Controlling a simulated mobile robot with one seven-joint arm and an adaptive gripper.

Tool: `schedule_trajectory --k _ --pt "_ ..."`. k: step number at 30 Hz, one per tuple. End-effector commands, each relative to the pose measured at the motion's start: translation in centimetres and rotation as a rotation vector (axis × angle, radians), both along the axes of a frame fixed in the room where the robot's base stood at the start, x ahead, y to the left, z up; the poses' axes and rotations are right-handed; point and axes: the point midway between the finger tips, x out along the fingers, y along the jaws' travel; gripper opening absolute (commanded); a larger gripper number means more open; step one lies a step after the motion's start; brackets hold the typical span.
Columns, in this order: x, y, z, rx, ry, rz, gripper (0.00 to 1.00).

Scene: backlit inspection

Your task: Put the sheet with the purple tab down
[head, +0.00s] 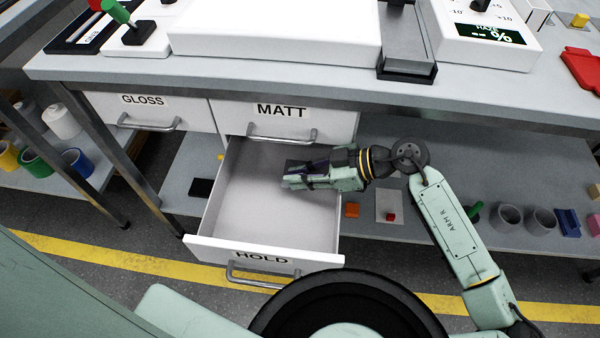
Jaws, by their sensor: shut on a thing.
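My gripper (296,181) reaches in from the right over the open HOLD drawer (215,215). The visible drawer floor is bare.
The GLOSS drawer (142,112) and MATT drawer (283,122) are shut below the worktop (130,68). The MATT drawer's handle overhangs the open drawer's back. A lower shelf (450,232) at right holds cups, blocks and a pale sheet with a red block (390,216).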

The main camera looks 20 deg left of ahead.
Motion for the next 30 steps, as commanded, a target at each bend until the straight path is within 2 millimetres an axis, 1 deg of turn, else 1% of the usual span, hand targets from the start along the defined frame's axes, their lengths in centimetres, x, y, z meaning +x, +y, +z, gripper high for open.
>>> schedule_trajectory --k 1,4,5,14,23,26,28,29,30 --pt "0.0 0.0 -0.3 0.000 0.000 0.000 0.00" --pt "0.0 0.0 -0.2 0.000 0.000 -0.001 0.00" --pt "0.0 0.0 -0.2 0.000 0.000 -0.001 0.15" --pt "0.0 0.0 -0.2 0.000 0.000 -0.001 0.34" --pt "0.0 0.0 0.0 0.000 0.000 -0.001 0.34" --pt "0.0 0.0 0.7 0.001 -0.001 0.000 0.34" --pt "0.1 0.0 1.7 0.002 -0.002 -0.002 0.34" --pt "0.3 -0.6 1.4 -0.002 -0.003 -0.004 0.34" --pt "0.5 -1.4 1.4 -0.005 -0.003 -0.005 0.34"
